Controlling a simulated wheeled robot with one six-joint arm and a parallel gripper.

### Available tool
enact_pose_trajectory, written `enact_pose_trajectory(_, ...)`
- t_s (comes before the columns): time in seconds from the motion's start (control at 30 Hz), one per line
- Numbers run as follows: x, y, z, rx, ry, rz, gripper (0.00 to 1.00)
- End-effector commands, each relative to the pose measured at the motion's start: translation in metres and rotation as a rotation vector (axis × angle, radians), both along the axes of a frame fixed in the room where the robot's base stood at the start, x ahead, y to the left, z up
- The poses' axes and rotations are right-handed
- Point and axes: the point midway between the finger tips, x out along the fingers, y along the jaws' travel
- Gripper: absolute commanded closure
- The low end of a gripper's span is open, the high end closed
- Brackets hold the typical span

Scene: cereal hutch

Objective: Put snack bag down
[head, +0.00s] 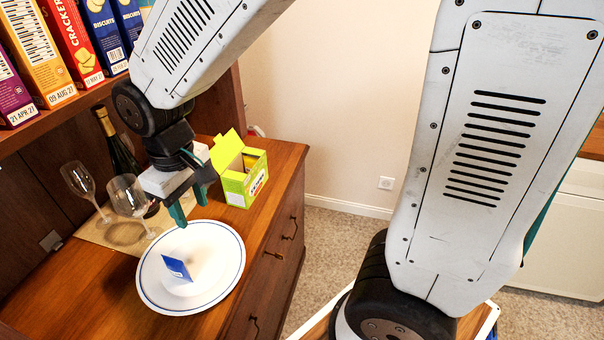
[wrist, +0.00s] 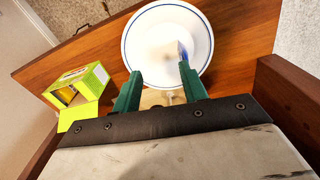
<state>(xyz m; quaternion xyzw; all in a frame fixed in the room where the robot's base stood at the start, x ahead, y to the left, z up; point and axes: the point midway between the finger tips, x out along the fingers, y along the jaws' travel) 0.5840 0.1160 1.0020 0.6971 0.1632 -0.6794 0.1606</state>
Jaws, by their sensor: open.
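A small blue packet with a pale label, which looks like the snack bag (head: 177,268), stands tilted on a white plate with a blue rim (head: 215,290). In the wrist view the packet (wrist: 182,48) shows as a thin blue edge on the plate (wrist: 150,40), close to the right fingertip; I cannot tell if they touch there. My gripper (head: 188,206) is open, with nothing between its green fingers. In the head view it hangs by the plate's far rim, apart from the packet. The fingers also show in the wrist view (wrist: 160,72).
An open yellow-green box (head: 240,178) stands behind the plate, to the right. Two wine glasses (head: 128,198) and a dark bottle (head: 118,150) stand to the left on a beige mat. Cereal and biscuit boxes (head: 70,40) fill the shelf above. The wooden top (head: 80,290) is clear at front left.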

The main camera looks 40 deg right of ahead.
Motion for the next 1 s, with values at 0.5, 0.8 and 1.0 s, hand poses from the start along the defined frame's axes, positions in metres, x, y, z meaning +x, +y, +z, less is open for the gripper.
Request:
enact_pose_trajectory(0.5, -0.144, -0.139, 0.096, 0.02, -0.084, -0.419, 0.57)
enact_pose_trajectory(0.8, -0.164, -0.147, 0.097, 0.019, -0.086, -0.466, 0.57)
enact_pose_trajectory(1.0, -0.163, -0.147, 0.098, 0.02, -0.087, -0.464, 0.57)
